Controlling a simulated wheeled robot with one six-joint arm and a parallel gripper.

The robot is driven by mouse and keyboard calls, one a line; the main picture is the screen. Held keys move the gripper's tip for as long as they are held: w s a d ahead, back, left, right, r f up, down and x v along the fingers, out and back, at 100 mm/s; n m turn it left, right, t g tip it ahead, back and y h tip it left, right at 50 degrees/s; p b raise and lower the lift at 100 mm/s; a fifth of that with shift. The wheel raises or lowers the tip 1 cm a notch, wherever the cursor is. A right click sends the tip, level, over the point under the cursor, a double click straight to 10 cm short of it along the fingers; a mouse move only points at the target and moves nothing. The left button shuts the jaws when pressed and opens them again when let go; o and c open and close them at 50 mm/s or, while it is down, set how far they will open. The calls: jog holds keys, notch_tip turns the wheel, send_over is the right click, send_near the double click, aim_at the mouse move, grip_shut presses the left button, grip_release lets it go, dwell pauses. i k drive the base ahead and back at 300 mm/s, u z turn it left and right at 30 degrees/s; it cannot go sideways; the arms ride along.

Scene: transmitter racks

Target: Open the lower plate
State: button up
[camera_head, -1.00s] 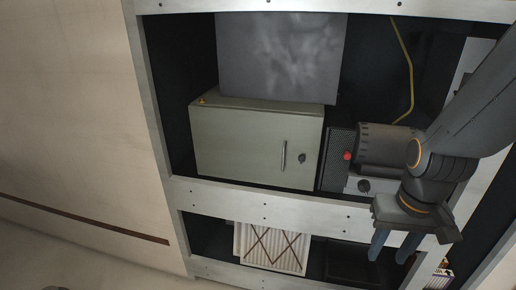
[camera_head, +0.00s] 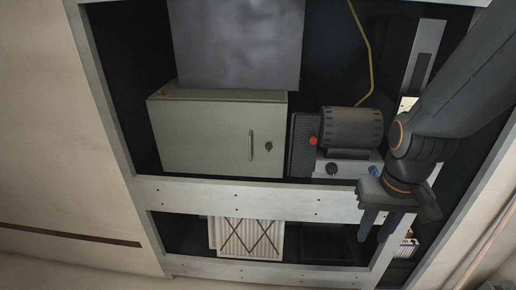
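I cannot tell for sure which part is the lower plate. A grey-green cabinet (camera_head: 205,135) with an upright handle (camera_head: 250,146) and a dark round lock stands shut in the upper bay. Below it, a white slatted panel (camera_head: 250,238) with dark crossed lines stands in the lower bay. My gripper (camera_head: 378,230) points down in front of the rack's right part, right of the slatted panel and apart from it. Its two blue fingers are spread with nothing visible between them. It hides part of the crossbar and right post.
The pale rack frame (camera_head: 240,195) crosses between the bays. A grey sheet (camera_head: 237,45) stands above the cabinet. A dark ribbed cylinder (camera_head: 350,128), a red knob (camera_head: 313,141) and a yellow cable (camera_head: 366,50) are to its right. A plain wall (camera_head: 50,120) is at left.

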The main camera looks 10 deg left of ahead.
aim_at(224, 138)
jog(key=z, duration=0.1)
jog(key=k, duration=0.5)
jog(key=u, duration=0.85)
jog(key=i, duration=0.5)
jog(key=z, duration=0.05)
